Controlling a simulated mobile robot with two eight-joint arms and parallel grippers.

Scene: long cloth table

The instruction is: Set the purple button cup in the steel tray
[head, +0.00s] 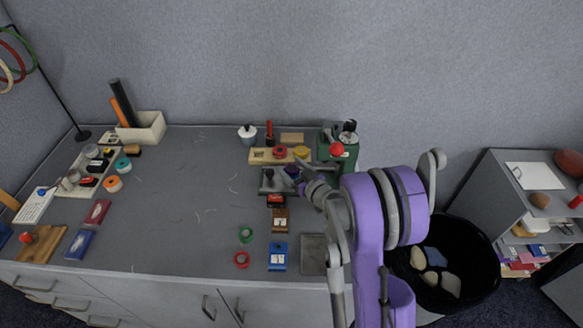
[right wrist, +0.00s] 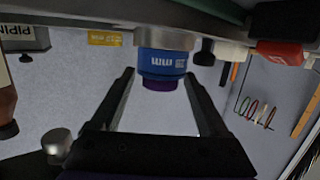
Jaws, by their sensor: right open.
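The right wrist view looks upside down, with the table along the top. There, a blue round cup with white lettering and a purple part (right wrist: 163,65) stands at the tips of my right gripper (right wrist: 160,76), which is open with a finger to each side. I cannot tell whether the fingers touch it. In the head view my right gripper (head: 301,180) is at the middle-right of the table, and a small bluish-purple thing (head: 291,171) shows at its tip. A flat grey tray (head: 312,254), probably the steel one, lies near the front edge. My left gripper is out of view.
A green-sided box with a red knob (head: 337,150) and a wooden holder (head: 268,155) stand behind my right gripper. The table's centre (head: 190,210) is mostly clear. A black bin (head: 470,255) stands right.

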